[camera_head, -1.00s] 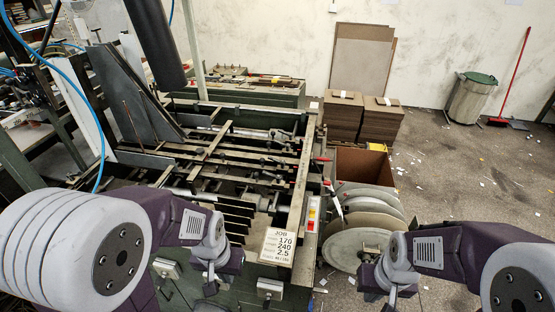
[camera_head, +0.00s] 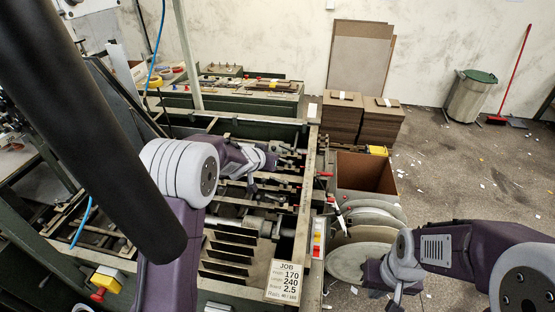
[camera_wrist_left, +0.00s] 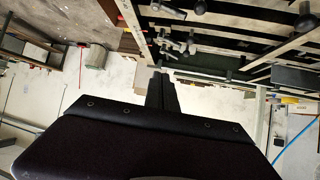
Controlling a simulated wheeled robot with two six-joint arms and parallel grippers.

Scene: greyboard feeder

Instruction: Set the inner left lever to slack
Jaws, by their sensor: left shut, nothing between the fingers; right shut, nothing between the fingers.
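Several dark-handled levers (camera_head: 286,162) sit on the crossbars of the feeder at its right side. I cannot tell which is the inner left lever or how it is set. In the left wrist view, round-knobbed levers (camera_wrist_left: 252,8) show along the top. My left gripper (camera_head: 252,188) reaches over the crossbars close to the levers, partly hidden by its own arm. In the left wrist view its fingers (camera_wrist_left: 160,88) are together and empty, apart from the knobs in the picture. My right gripper (camera_head: 396,300) is low at the bottom edge, shut and empty, away from the levers.
A job card (camera_head: 284,281) lies on the feeder's front corner. Round discs (camera_head: 365,255) and an open box (camera_head: 365,172) stand right of the feeder rail (camera_head: 306,195). Board stacks (camera_head: 342,118) and a bin (camera_head: 470,100) stand farther back. The floor at right is mostly clear.

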